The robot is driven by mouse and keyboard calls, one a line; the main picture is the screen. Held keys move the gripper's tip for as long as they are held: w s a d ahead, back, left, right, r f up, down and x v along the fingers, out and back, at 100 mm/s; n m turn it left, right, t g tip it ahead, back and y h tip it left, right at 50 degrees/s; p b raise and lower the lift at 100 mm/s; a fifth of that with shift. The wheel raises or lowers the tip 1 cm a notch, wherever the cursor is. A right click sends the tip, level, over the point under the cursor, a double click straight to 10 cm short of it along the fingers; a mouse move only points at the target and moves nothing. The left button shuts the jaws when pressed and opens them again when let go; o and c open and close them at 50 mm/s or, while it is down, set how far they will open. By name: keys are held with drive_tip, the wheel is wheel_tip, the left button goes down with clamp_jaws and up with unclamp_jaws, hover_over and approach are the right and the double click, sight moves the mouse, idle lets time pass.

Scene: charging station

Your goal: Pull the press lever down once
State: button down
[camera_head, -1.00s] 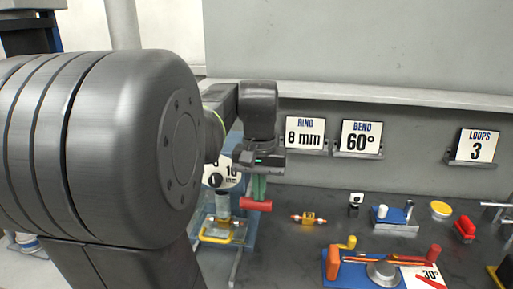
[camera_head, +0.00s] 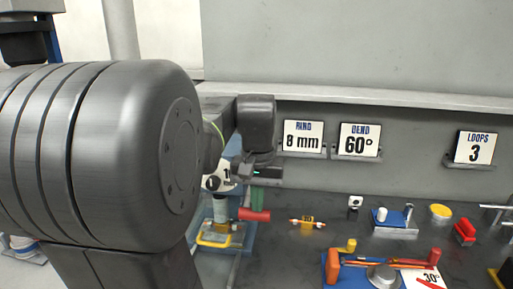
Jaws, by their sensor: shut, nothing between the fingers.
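The press (camera_head: 245,240) is blue and stands left of the middle, partly behind my arm. Its lever ends in a red handle (camera_head: 255,215), which points to the right. My gripper (camera_head: 258,200) is directly above the handle, pointing down, with its lower end close to or on it. Contact cannot be told for certain. A green piece shows between the gripper body and the handle. The gripper is shut and empty. A yellow-rimmed base (camera_head: 214,240) sits below the lever. Much of the press and lever arm is hidden by my arm.
An orange and yellow part (camera_head: 308,223) lies on the dark bench (camera_head: 300,250) right of the press. A blue bending jig with orange bars (camera_head: 385,264) is at the front right. Number signs (camera_head: 303,137) line the back wall. My large arm link fills the left.

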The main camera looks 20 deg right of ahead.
drive_tip(key=shift+w+d+f+b, duration=0.15)
drive_tip(key=shift+f+b, duration=0.5)
drive_tip(key=shift+f, duration=0.5)
drive_tip(key=shift+r, duration=0.2)
